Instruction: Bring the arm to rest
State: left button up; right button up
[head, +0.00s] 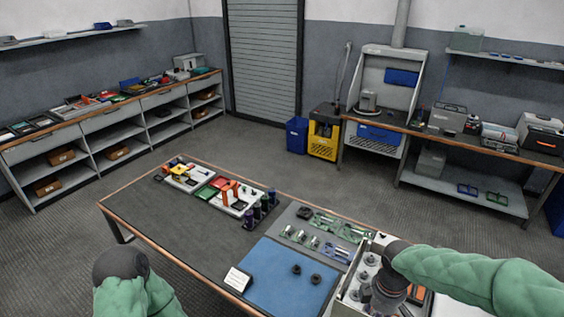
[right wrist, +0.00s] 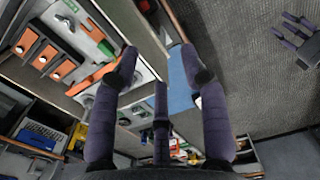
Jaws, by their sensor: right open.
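My right arm comes in from the right in the head view. Its gripper (head: 388,292) hangs over the light grey box (head: 352,284) at the table's front right corner. In the right wrist view the right gripper's purple fingers (right wrist: 158,58) are spread, with nothing between them. My left arm (head: 122,270) is low at the bottom left of the head view, in front of the table, with its gripper hidden. What looks like my left gripper (right wrist: 294,34) shows at the top right of the right wrist view, fingers apart and empty over the floor.
The table (head: 185,225) holds a blue mat (head: 275,282) with two small dark parts, a white card (head: 237,279), a grey mat with green and metal parts, and trays of coloured parts. Its left half is mostly clear. Shelving and a workbench stand far behind.

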pick_arm(q)
notch_tip(320, 180, down, 12)
jog(key=b, duration=1.2)
jog(key=shift+s+f, duration=0.2)
jog(key=shift+s, duration=0.15)
pick_arm(e)
jog(key=s+a+f+m+y, duration=0.1)
jog(key=s+a+f+m, duration=0.3)
jog(key=f, duration=0.9)
jog(key=s+a+f+m+y, duration=0.1)
jog(key=s+a+f+m, duration=0.3)
jog(key=f, duration=1)
jog(key=s+a+f+m+y, duration=0.2)
jog(key=s+a+f+m, duration=0.2)
jog(key=f, duration=0.9)
jog(key=shift+a+f+m, duration=0.25)
jog(key=shift+a+m, duration=0.75)
jog(key=shift+a, duration=0.25)
